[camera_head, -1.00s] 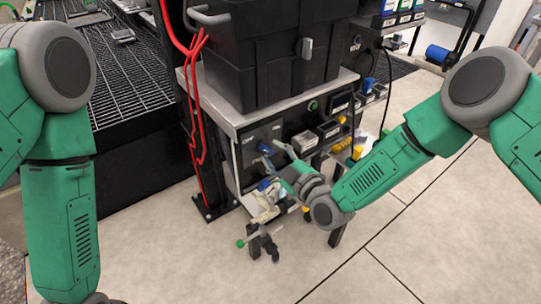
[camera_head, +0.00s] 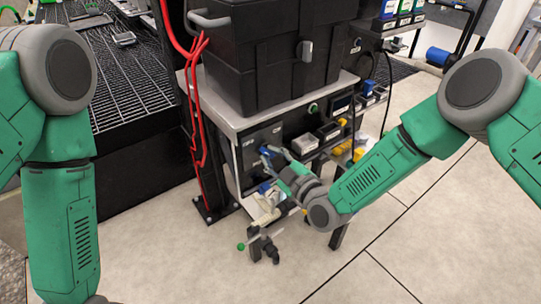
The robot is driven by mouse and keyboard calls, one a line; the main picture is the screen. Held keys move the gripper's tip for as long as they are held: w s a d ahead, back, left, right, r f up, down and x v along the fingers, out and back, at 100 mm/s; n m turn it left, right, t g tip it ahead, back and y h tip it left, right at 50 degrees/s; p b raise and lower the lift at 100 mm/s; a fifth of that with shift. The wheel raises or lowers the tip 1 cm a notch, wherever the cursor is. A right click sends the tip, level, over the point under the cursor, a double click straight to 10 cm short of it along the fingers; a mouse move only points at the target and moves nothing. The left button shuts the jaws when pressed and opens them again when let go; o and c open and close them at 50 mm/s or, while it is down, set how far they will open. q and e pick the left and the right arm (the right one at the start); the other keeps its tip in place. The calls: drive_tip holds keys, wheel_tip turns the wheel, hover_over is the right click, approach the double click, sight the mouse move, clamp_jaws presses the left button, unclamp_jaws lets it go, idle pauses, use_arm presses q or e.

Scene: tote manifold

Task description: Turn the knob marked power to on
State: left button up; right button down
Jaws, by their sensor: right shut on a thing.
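A dark control panel (camera_head: 252,156) with small white markings is on the front of the bench, below the black tote. A small blue knob (camera_head: 264,151) sits on it between a marking at the left and one at the upper right. The lettering is too small to read surely. My right gripper (camera_head: 271,156) reaches in from the right and is shut on the knob. Its fingers partly hide the knob, so its pointing direction is hard to tell. My left arm hangs at the left, and its gripper is out of view below.
The black tote (camera_head: 270,55) stands on the grey bench top (camera_head: 232,112). Red hoses (camera_head: 192,90) run down a black post at the left. Valve parts with a green-tipped handle (camera_head: 241,246) are below my right gripper.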

drive_tip(key=shift+s+f+m+b, duration=0.15)
drive_tip(key=shift+m+b, duration=0.15)
drive_tip(key=shift+m, duration=2.55)
drive_tip(key=shift+s+f+m+b, duration=0.15)
drive_tip(key=shift+m+b, duration=0.2)
drive_tip(key=shift+m, duration=2.55)
drive_tip(key=shift+f+m+b, duration=0.15)
drive_tip(key=shift+m+b, duration=0.15)
drive_tip(key=shift+m, duration=2.55)
drive_tip(key=c, duration=1.5)
unclamp_jaws()
drive_tip(key=shift+c, duration=0.2)
drive_tip(key=shift+w+r, duration=0.15)
drive_tip(key=shift+d+r, duration=0.1)
